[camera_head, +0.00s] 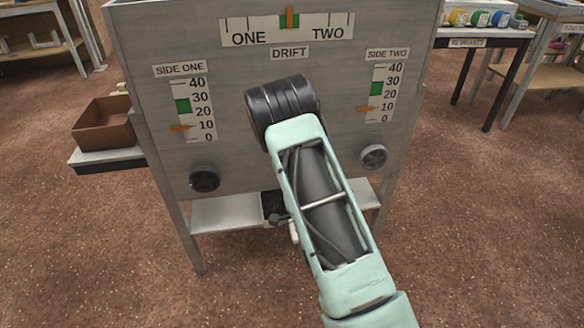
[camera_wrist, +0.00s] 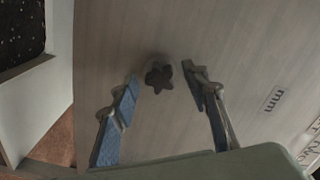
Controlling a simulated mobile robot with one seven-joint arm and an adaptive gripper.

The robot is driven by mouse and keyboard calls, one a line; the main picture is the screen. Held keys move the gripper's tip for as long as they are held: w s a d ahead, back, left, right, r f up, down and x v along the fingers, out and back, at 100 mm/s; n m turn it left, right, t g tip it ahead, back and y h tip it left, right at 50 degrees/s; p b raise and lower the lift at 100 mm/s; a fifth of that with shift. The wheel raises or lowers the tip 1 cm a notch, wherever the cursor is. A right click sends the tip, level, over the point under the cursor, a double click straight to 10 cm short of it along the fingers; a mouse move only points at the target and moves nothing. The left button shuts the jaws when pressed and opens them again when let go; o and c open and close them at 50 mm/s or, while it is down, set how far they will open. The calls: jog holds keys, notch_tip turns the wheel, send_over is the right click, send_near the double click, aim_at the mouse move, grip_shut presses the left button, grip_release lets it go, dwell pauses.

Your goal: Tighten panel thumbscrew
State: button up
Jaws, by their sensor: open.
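The panel thumbscrew, a dark star-shaped knob (camera_wrist: 159,75), stands on the pale grey panel (camera_wrist: 225,30) in the wrist view. My gripper (camera_wrist: 160,73) is open, with one blue-padded finger on each side of the knob. The fingertips are around the knob's sides with visible gaps, and nothing is held. How far the tips are from the panel surface I cannot tell. In the head view my arm covers the middle of the panel (camera_head: 235,140), so the knob and the fingers are hidden there.
A brown bin (camera_head: 104,124) stands at left; a shelf (camera_head: 225,212) lies below the panel.

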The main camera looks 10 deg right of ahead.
jog(key=shift+s, duration=0.15)
jog(key=shift+s, duration=1.85)
jog(key=n, duration=1.2)
jog(key=shift+w, duration=0.1)
jog(key=shift+w, duration=1.9)
jog(key=c, duration=1.1)
